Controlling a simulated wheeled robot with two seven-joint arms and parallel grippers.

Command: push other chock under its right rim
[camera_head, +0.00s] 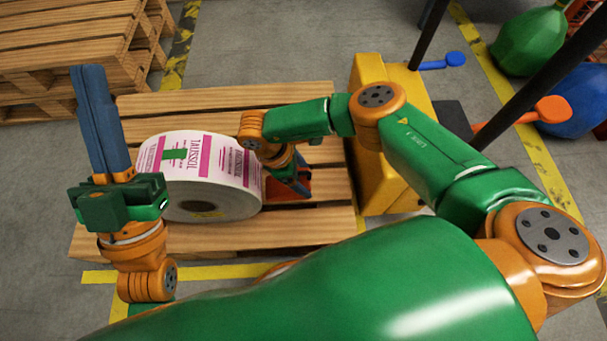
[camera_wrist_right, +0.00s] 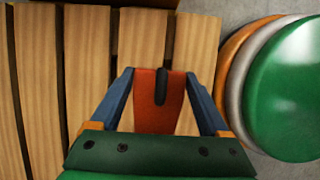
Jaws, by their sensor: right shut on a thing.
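The label roll (camera_head: 203,170), white with pink print and a green patch, lies on its side on the wooden pallet (camera_head: 225,98). A red-orange chock (camera_head: 303,182) is at the pallet's right part, just right of the roll's right rim. My right gripper (camera_wrist_right: 157,75) is shut on this chock; in the right wrist view its blue fingers flank the chock (camera_wrist_right: 155,112), which has a dark strip. In the head view my forearm and wrist partly hide the chock, and its contact with the rim cannot be told. My left gripper (camera_head: 88,72) points up left of the roll; its finger gap cannot be seen.
A yellow block-like object (camera_head: 378,190) stands at the pallet's right edge. Stacked pallets (camera_head: 70,45) are at the upper left. Dark posts, a green container (camera_head: 528,42) and a blue one (camera_head: 580,98) are at the upper right. Pallet boards behind the roll are bare.

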